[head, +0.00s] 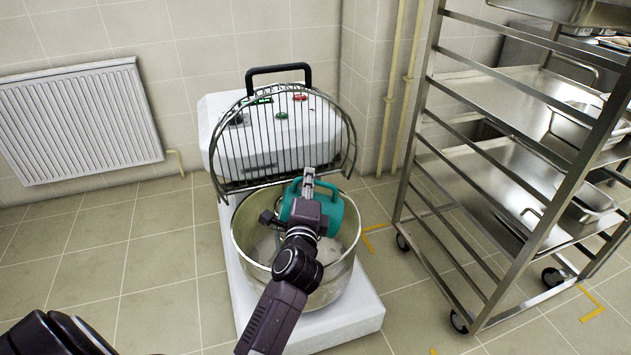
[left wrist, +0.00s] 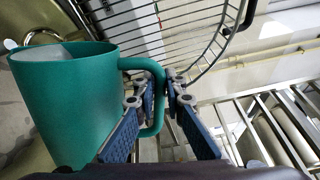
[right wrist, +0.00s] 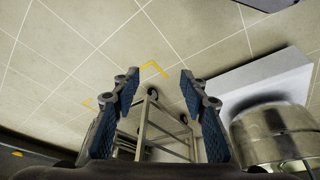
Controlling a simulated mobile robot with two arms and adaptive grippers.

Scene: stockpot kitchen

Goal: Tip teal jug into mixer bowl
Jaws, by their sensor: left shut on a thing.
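The teal jug (head: 334,214) is over the mixer bowl (head: 241,252), within its rim as seen in the head view. My left gripper (head: 308,187) is shut on the jug's handle, and in the left wrist view the fingers (left wrist: 168,88) close around that handle beside the teal jug (left wrist: 65,105). Pale content shows inside the jug's mouth. Pale material also shows in the bowl, partly hidden by my arm. I cannot tell how far the jug is tilted. My right gripper (right wrist: 163,88) is open and empty, with the mixer bowl (right wrist: 275,128) to its right.
The wire guard (head: 285,140) stands raised behind the bowl, in front of the white mixer body (head: 218,118). A steel tray rack (head: 440,170) on wheels stands to the right. A radiator (head: 80,125) is on the left wall. The floor to the left is clear.

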